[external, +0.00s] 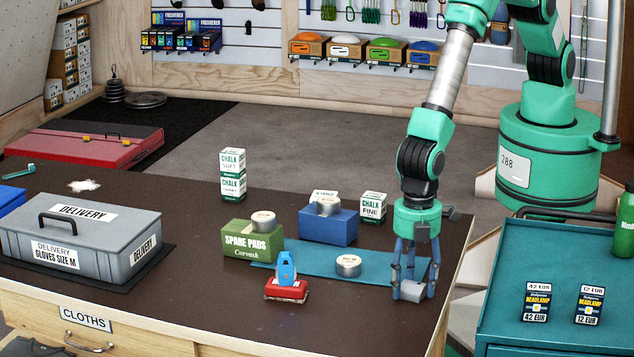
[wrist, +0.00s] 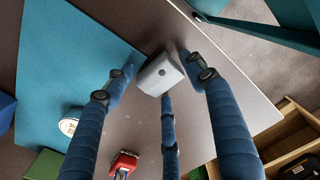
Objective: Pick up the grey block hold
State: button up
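The grey block hold (external: 412,291) is a small pale grey block near the right front of the dark table, just off the blue mat's corner. In the wrist view the block (wrist: 160,75) shows a small dark hole in its face. My gripper (external: 413,294) points straight down over it with three blue fingers. In the wrist view the fingers of my gripper (wrist: 160,78) stand around the block, with a narrow gap at the left finger. The right and lower fingertips are very close to it; I cannot tell whether they touch. The gripper looks open.
The blue mat (external: 390,266) carries a round tin (external: 348,265). A red brush with a blue handle (external: 287,280), a green spare pads box (external: 252,240), a blue box (external: 328,228) and chalk boxes (external: 373,207) stand left. The table edge and a teal cabinet (external: 560,250) are right.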

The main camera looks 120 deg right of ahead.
aim_at(413, 285)
jog(key=c, duration=0.8)
jog(key=shift+r, duration=0.15)
jog(key=shift+r, duration=0.6)
notch_tip(413, 285, up, 2)
jog(key=shift+r, duration=0.1)
jog(key=s+d, duration=0.2)
jog(key=s, duration=0.2)
jog(key=s+d+r, duration=0.1)
jog(key=s+d, duration=0.1)
jog(key=s, duration=0.3)
jog(key=s+d+p, duration=0.1)
jog(key=s+d, duration=0.1)
jog(key=s, duration=0.3)
jog(key=shift+s+d+r, duration=0.15)
jog(key=shift+s+d, duration=0.1)
jog(key=shift+d, duration=0.1)
